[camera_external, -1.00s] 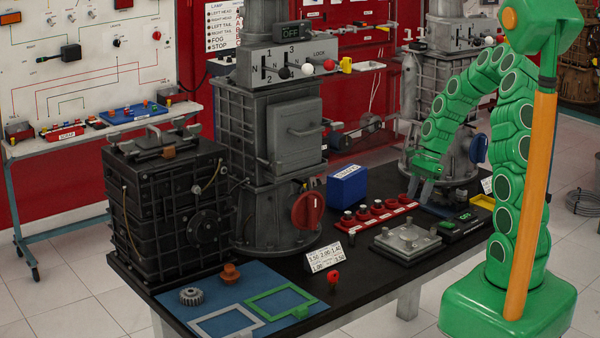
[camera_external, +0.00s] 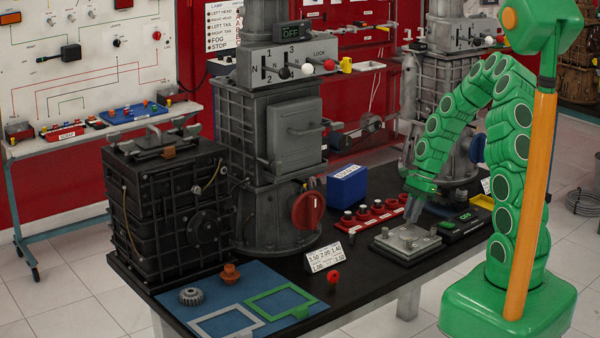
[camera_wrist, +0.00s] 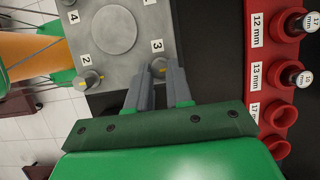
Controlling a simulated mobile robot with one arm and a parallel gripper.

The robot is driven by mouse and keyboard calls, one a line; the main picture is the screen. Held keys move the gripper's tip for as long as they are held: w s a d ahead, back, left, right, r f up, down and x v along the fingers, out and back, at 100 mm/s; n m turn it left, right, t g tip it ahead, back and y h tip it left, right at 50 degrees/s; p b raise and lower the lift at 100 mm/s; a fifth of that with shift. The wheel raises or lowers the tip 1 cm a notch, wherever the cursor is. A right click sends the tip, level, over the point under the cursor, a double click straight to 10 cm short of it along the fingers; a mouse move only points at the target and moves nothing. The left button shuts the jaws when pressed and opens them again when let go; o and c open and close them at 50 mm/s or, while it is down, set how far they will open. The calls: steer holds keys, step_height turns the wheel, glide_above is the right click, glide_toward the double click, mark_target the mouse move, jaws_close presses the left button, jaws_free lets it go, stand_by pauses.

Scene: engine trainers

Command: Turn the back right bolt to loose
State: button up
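A grey metal plate (camera_external: 397,246) with a bolt near each corner lies on the black table. The wrist view shows its corner numbers and round raised centre (camera_wrist: 114,30). The bolt by label 3 (camera_wrist: 158,66), nearest the socket rack, is the back right one; the fingers partly hide it. Contact with the bolt cannot be made out.
A red socket rack (camera_external: 372,213) stands behind the plate, close to the fingers. A blue box (camera_external: 347,186) and white number card (camera_external: 326,256) stand to the left.

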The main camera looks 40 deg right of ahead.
jaws_close()
